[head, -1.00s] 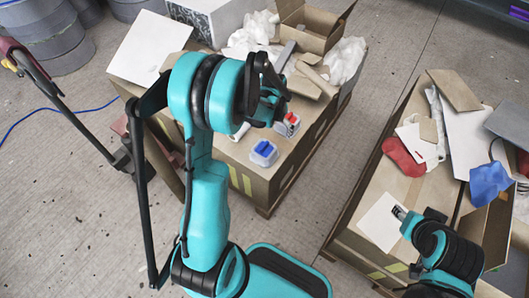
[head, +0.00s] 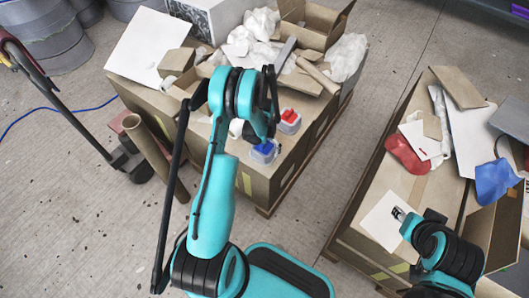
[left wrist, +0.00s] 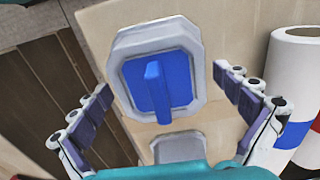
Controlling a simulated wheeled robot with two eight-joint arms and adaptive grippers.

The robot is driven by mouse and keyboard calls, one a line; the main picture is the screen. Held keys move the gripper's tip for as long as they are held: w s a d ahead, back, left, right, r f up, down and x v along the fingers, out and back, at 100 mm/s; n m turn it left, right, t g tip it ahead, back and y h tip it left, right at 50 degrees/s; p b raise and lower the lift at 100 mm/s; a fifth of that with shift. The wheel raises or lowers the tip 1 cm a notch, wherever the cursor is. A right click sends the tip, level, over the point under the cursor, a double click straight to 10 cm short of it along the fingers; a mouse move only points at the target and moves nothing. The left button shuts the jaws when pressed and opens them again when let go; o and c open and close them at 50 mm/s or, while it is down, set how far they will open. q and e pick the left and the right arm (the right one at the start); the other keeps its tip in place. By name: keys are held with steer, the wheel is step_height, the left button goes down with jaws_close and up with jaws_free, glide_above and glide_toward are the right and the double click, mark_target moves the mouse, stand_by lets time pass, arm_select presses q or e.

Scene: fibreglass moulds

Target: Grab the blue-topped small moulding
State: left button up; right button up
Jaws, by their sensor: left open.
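The blue-topped small moulding (head: 264,151) stands on the cardboard surface of the left box, near its front edge. In the left wrist view the moulding (left wrist: 157,80) has a grey rim around a blue top with a raised blue ridge. My left gripper (left wrist: 168,98) is open, with one finger on each side of the moulding's near part and nothing between them touching it. In the head view my left gripper (head: 262,138) hangs just above the moulding and partly hides it. My right gripper (head: 399,213) is over a white sheet on the right box; its fingers are too small to judge.
A red-topped moulding (head: 289,120) stands just behind the blue one. A white cylinder (left wrist: 292,70) is at the right in the left wrist view. Cardboard pieces and white crumpled material (head: 262,22) lie farther back. The right box holds a red piece (head: 405,155) and a blue cloth-like piece (head: 492,182).

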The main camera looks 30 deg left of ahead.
arm_select(q)
steer(key=shift+f, duration=0.55)
steer(key=shift+r, duration=0.1)
steer(key=c, duration=1.2)
steer(key=shift+r, duration=0.2)
